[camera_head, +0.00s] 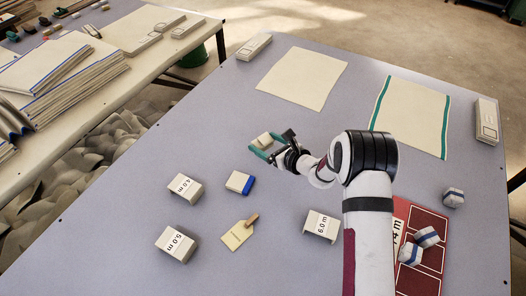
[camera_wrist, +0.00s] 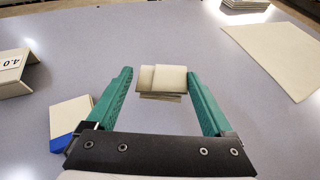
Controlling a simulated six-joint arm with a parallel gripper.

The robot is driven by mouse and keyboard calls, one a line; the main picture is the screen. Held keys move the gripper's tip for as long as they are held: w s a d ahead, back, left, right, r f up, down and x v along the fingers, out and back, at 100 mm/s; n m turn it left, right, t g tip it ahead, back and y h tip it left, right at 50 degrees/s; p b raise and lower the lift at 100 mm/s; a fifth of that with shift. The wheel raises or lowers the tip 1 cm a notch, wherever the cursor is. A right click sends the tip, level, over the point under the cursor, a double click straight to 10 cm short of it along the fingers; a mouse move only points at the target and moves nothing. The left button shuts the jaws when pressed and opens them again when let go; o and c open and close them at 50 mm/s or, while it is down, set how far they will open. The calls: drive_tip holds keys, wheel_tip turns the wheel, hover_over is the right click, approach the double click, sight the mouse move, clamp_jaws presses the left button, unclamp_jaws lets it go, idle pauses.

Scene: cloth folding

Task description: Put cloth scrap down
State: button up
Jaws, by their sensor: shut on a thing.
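The cloth scrap (camera_head: 264,139) is a small cream folded piece. In the wrist view the cloth scrap (camera_wrist: 162,79) sits between the green fingers near their tips, with layered edges showing below its top face. My gripper (camera_head: 262,146) is shut on it, left of the arm over the middle of the grey-lilac table (camera_head: 208,135). The same gripper shows in the wrist view (camera_wrist: 160,75). I cannot tell how high the scrap is above the table.
A blue-edged folded cloth (camera_head: 238,182), a tag with a wooden clip (camera_head: 240,232) and label stands (camera_head: 185,189) lie nearer. Flat cream cloth (camera_head: 303,78) and green-edged cloth (camera_head: 411,115) lie farther back. A red mat (camera_head: 420,281) with rolled cloths is right. Bare table surrounds the gripper.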

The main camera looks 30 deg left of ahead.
drive_tip(key=shift+s+a+f, duration=0.1)
drive_tip(key=shift+a+f, duration=0.1)
drive_tip(key=shift+f, duration=0.95)
drive_tip(key=shift+a+f, duration=0.2)
drive_tip(key=shift+f, duration=0.9)
drive_tip(key=shift+f, duration=0.1)
